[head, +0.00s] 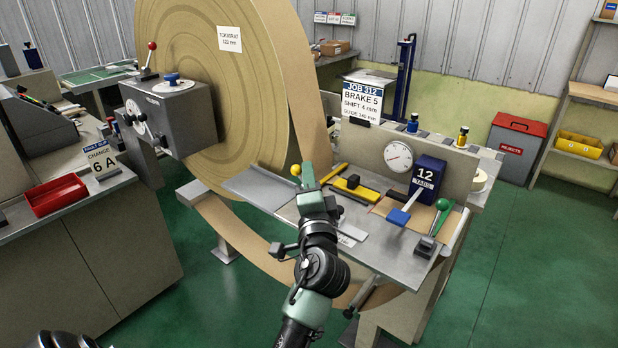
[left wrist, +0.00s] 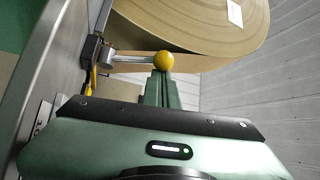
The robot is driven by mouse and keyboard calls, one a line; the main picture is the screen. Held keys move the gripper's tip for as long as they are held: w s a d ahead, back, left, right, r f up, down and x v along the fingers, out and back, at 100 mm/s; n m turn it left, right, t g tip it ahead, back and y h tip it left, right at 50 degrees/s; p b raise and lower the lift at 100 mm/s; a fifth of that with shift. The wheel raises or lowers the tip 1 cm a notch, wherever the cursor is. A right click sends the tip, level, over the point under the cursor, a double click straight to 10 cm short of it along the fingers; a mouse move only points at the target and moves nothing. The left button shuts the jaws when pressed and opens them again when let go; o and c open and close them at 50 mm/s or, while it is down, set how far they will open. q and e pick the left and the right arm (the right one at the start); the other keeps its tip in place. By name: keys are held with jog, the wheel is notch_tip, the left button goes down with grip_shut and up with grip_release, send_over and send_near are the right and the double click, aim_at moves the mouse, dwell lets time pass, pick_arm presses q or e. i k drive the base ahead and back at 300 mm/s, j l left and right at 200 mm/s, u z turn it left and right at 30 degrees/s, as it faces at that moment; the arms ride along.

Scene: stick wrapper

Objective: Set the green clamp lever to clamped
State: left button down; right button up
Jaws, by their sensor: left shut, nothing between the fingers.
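The green clamp lever (head: 442,205) has a round green knob on a rod that rises from a dark base (head: 427,246) at the right front of the steel table. My left gripper (head: 306,178) is well to the left of it, over the left part of the table. The gripper is shut with nothing between its fingers. Its fingertips are close by a yellow ball knob (head: 296,170). In the left wrist view the shut fingers (left wrist: 158,88) point at the yellow knob (left wrist: 164,60); I cannot tell whether they touch. My right gripper is not in view.
A blue-handled lever (head: 399,216) and a dark blue box marked 12 (head: 427,178) stand between my gripper and the green lever. The large paper roll (head: 215,110) stands behind on the left.

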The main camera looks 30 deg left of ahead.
aim_at(442, 203)
jog(key=k+l, duration=0.3)
jog(key=l, duration=0.15)
jog(key=k+l, duration=0.3)
jog(key=l, duration=0.15)
